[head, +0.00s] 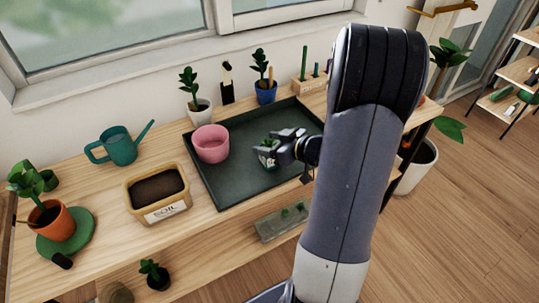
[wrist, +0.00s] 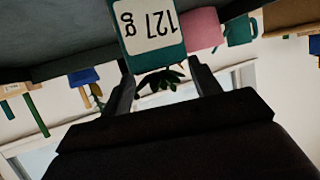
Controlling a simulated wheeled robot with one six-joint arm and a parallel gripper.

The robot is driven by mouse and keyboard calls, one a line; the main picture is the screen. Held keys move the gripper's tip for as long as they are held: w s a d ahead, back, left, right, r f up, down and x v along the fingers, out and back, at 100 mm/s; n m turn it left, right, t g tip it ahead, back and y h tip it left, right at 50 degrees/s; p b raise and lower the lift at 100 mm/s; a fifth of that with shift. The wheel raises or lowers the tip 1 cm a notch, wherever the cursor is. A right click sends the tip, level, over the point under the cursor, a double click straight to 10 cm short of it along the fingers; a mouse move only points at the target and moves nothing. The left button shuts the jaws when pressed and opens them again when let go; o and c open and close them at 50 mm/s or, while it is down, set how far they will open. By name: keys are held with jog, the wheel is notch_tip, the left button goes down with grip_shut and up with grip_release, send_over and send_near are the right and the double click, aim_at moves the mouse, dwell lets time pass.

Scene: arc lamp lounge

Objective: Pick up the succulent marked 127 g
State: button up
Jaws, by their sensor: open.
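The succulent marked 127 g stands on the dark tray (head: 225,178) in the head view, its small green plant (head: 268,143) beside my gripper (head: 280,150). In the wrist view, which is upside down, its teal pot (wrist: 155,62) carries a white label reading "127 g", and its dark leaves show between my fingers. My gripper (wrist: 161,78) is open, one finger towards each side of the plant. I cannot tell whether the fingertips reach past the pot's near side. Part of the pot is hidden by my gripper in the head view.
A pink pot (head: 210,145) stands on the tray to the left. Behind are a white-potted plant (head: 199,105) and a blue-potted plant (head: 266,92). A soil box (head: 160,190) and teal watering can (head: 115,145) stand further left. Much of the tray is clear.

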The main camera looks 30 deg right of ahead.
jog(key=shift+c, duration=0.5)
jog(key=c, duration=1)
